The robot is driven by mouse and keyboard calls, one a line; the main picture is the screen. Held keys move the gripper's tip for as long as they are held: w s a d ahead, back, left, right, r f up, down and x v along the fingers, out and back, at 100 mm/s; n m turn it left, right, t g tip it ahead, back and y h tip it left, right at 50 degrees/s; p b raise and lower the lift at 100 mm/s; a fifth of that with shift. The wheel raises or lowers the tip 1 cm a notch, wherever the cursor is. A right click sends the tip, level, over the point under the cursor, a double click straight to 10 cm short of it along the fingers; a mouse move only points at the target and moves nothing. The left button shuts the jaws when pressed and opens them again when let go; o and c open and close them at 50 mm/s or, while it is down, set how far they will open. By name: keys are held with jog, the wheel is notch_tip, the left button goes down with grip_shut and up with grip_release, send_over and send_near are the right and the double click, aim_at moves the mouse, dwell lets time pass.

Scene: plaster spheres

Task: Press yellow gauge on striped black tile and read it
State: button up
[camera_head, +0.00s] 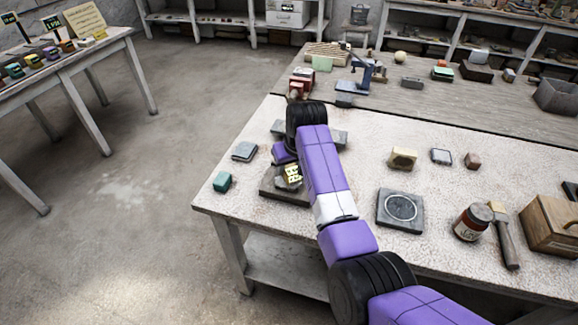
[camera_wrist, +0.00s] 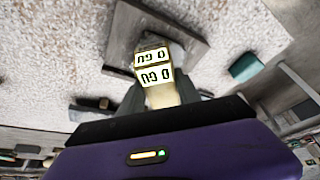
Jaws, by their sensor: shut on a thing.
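The yellow gauge (camera_head: 292,174) is held in my gripper; its two pale faces with dark figures also show in the wrist view (camera_wrist: 154,66). The figures look turned over, and I cannot read them surely. My gripper (camera_wrist: 158,92) is shut on the gauge, with a finger on each side. A dark square tile (camera_head: 273,190) lies under the gauge near the bench's left end; it also shows in the wrist view (camera_wrist: 192,19). I cannot make out stripes on it. Whether the gauge touches it is hidden.
A dark tile with a ring (camera_head: 386,220) lies to the right. A green block (camera_head: 222,181) and a grey-blue block (camera_head: 244,151) lie left of the gauge. A cream-yellow block (camera_head: 403,157), a jar (camera_head: 470,226) and a hammer (camera_head: 505,240) stand or lie further right.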

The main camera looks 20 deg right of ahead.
jog(key=shift+f, duration=0.55)
dwell(1.3)
notch_tip(320, 180, up, 7)
jog(key=p, duration=0.6)
jog(key=shift+r, duration=0.1)
jog(key=shift+d, duration=0.1)
dwell(1.2)
